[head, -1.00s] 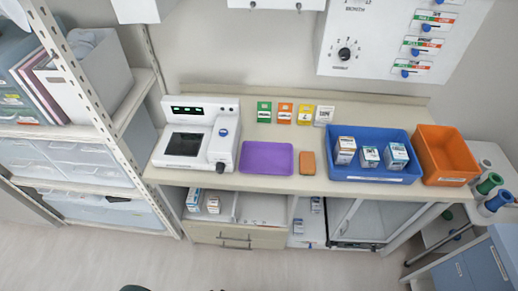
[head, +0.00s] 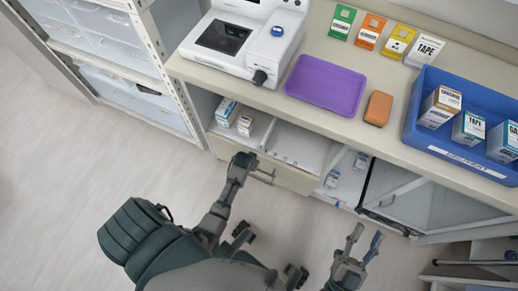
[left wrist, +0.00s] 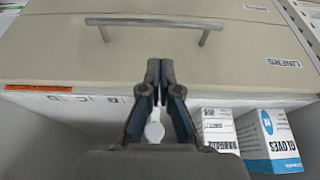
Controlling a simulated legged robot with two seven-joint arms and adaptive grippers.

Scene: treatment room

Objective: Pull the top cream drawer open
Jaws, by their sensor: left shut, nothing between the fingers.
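The cream drawer front (head: 291,176) is under the counter, with a metal bar handle (head: 262,176). In the left wrist view, the cream front (left wrist: 230,48) and its bar handle (left wrist: 155,23) fill the upper part. No gap shows at the drawer's edge that I can make out. My left gripper (head: 243,159) is at the drawer's left part, close to the handle. In the left wrist view its fingers (left wrist: 160,68) are shut and empty, below the handle in the picture and apart from it. My right gripper (head: 365,238) is open and empty above the floor.
The counter holds a white analyser (head: 245,38), a purple tray (head: 326,85), an orange-brown block (head: 378,108) and a blue bin (head: 480,90) of boxes. Small boxes (head: 227,110) stand in the compartment above the drawer. A shelf rack (head: 150,60) stands left. Floor is clear at left.

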